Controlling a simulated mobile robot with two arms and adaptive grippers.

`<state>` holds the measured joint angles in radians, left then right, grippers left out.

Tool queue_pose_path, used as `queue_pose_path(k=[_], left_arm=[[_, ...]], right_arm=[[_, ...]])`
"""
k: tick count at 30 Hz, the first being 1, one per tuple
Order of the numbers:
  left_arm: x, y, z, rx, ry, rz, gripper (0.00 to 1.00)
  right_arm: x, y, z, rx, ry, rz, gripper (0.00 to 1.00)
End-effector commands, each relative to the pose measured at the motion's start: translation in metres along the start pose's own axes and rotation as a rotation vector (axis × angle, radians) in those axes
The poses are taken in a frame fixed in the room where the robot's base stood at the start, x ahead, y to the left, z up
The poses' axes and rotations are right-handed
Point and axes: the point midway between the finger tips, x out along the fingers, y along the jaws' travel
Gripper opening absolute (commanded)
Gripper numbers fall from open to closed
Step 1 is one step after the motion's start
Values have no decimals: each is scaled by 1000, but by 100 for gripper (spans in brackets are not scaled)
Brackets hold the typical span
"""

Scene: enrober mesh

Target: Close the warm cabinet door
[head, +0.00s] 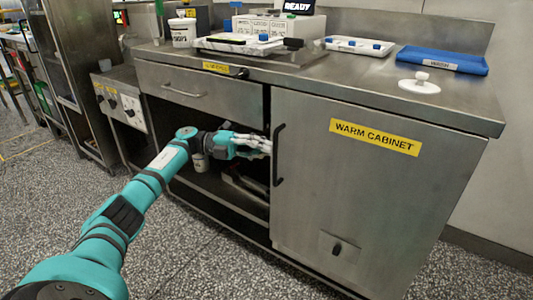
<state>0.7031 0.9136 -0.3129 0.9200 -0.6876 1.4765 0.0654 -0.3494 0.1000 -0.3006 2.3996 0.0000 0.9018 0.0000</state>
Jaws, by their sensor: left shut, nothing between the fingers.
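The warm cabinet door (375,200) is a flat steel panel with a yellow "WARM CABINET" label, on the right of the steel counter unit. It looks flush with the front, or nearly so; I cannot tell if a small gap is left. Its dark vertical handle (278,155) is on the door's left edge. A small dark latch (337,248) sits low on the door. My left gripper (268,146) is shut and empty, its fingertips close to the handle's left side. I cannot tell whether they touch. My right gripper is not in view.
An open shelf bay (205,185) lies left of the door, under a drawer (200,92). On the countertop (350,75) are a white tray (358,46), a blue tray (441,61), a white disc with a knob (419,84) and a tub (182,33). The floor in front is clear.

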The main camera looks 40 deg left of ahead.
Motion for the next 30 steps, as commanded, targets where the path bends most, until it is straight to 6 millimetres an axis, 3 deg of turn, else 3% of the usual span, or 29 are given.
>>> queue_pose_path(k=[20,23,30], left_arm=[[-6,0,2,0,-6,0,0],[-16,0,2,-1,-8,0,0],[-68,-1,3,-1,-11,-1,0]], right_arm=[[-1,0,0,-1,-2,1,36],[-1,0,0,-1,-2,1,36],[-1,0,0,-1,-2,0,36]])
